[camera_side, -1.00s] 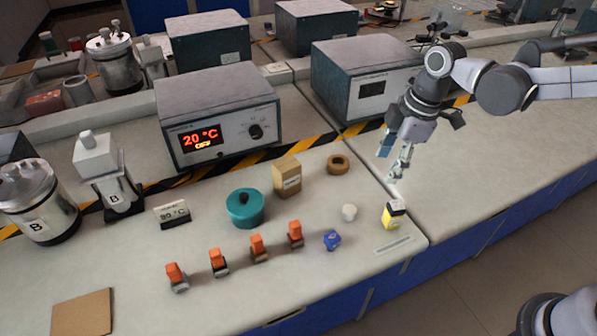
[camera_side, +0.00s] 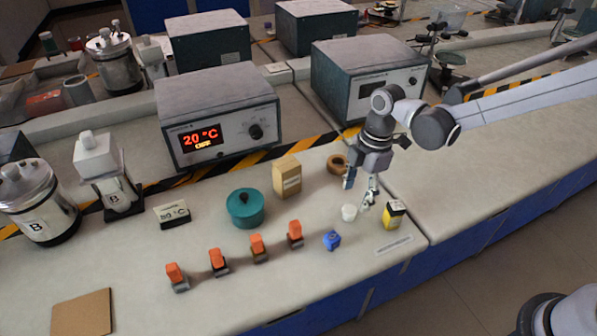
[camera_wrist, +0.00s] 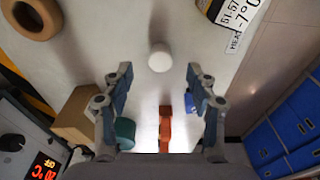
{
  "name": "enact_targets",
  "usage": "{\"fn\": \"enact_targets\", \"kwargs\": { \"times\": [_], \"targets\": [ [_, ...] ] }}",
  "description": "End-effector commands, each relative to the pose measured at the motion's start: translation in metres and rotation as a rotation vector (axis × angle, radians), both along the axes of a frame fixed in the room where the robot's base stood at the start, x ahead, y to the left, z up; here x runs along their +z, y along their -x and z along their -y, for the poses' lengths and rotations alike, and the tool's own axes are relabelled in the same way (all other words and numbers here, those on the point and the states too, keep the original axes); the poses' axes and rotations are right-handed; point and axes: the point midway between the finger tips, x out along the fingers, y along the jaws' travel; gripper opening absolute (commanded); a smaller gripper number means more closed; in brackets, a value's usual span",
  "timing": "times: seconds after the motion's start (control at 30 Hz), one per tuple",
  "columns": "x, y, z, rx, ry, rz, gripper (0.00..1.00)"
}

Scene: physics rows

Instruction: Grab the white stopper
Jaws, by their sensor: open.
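The white stopper (camera_side: 349,212) stands on the light bench top, left of a yellow box with a black top. In the wrist view the stopper (camera_wrist: 160,60) is a pale round shape, centred between the lines of the two fingers and a little beyond their tips. My gripper (camera_side: 357,192) is above and close to the stopper in the side view, pointing down. Its fingers are spread apart with nothing between them, as the wrist view also shows for the gripper (camera_wrist: 160,80). The stopper appears apart from both fingers.
The yellow box (camera_side: 393,215) stands just right of the stopper. A blue item (camera_side: 332,240) lies in front. A brown ring (camera_side: 337,163) and a cardboard box (camera_side: 287,177) are behind and left. A teal pot (camera_side: 245,212) and several orange-topped items (camera_side: 257,247) stand further left.

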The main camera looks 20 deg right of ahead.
Motion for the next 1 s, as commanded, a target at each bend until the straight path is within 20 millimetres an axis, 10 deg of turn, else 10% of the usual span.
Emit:
{"fn": "enact_targets", "kwargs": {
  "times": [0.7, 0.87, 1.0],
  "targets": [
    [-0.049, 0.001, -0.012, 0.0, 0.0, 0.0, 0.58],
    [-0.049, 0.001, -0.012, 0.0, 0.0, 0.0, 0.15],
    [-0.049, 0.001, -0.012, 0.0, 0.0, 0.0, 0.14]
  ]
}}
